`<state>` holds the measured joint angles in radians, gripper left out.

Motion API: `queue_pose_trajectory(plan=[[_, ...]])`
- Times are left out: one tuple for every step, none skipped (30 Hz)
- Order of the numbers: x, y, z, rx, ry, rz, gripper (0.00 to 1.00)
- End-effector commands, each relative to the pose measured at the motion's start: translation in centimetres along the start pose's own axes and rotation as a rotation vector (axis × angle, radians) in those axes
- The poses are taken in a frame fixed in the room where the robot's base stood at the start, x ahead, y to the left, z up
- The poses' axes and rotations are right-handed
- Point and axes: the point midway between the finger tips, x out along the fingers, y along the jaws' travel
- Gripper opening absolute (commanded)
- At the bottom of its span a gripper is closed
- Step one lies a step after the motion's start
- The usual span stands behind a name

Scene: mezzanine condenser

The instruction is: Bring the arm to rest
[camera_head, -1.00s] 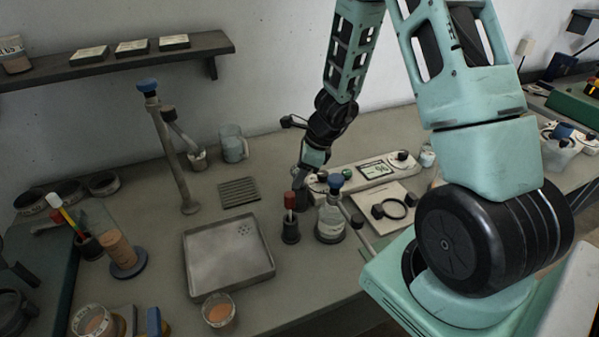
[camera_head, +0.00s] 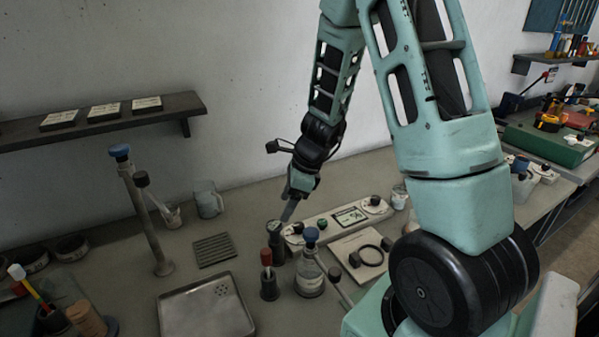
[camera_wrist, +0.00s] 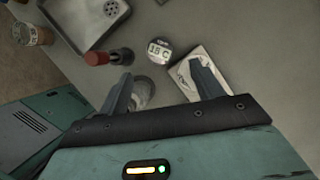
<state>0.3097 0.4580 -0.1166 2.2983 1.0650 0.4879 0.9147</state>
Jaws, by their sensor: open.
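My gripper (camera_head: 287,216) hangs at the end of my mint and black arm, above the bench. In the wrist view its two fingers (camera_wrist: 160,76) are spread apart with nothing between the tips. A dark round-topped cylinder (camera_head: 275,241) stands just below and left of the fingers in the head view. Its top, marked "18 C" (camera_wrist: 159,49), shows just beyond the fingers in the wrist view. The gripper appears clear of it.
Close by stand a red-topped holder (camera_head: 268,276), a blue-stoppered bottle (camera_head: 310,277), a display unit (camera_head: 350,215) and a white plate with a black ring (camera_head: 360,256). A metal tray (camera_head: 207,310) lies left. A wall shelf (camera_head: 100,122) is at upper left.

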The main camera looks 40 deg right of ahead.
Motion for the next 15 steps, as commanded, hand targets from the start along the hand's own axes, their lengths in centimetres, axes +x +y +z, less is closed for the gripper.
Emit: queue_pose_trajectory(plan=[[-1.5,-0.1,0.2,-0.004,-0.002,-0.005,0.66],[-2.2,-0.1,0.2,-0.002,-0.002,-0.005,0.66],[-3.1,-0.1,0.1,-0.002,-0.001,-0.005,0.66],[-3.7,-0.1,0.2,-0.003,-0.002,-0.004,0.66],[-4.3,-0.1,0.1,-0.002,-0.002,-0.005,0.66],[-5.1,-0.1,0.1,-0.002,-0.002,-0.005,0.66],[-5.6,0.0,0.1,-0.002,-0.001,-0.003,0.66],[-6.0,0.0,0.1,-0.001,-0.001,-0.004,0.66],[-6.6,-0.1,0.1,-0.001,-0.002,-0.003,0.66],[-6.9,-0.1,0.1,-0.001,-0.002,-0.002,0.66],[-7.2,0.0,0.1,-0.002,-0.001,-0.002,0.66],[-7.6,0.0,0.1,-0.001,-0.001,-0.002,0.66],[-7.8,0.0,0.1,0.0,-0.001,-0.002,0.66],[-8.0,0.0,0.0,-0.001,-0.001,-0.001,0.66],[-8.2,0.0,0.0,-0.001,0.0,0.0,0.66]])
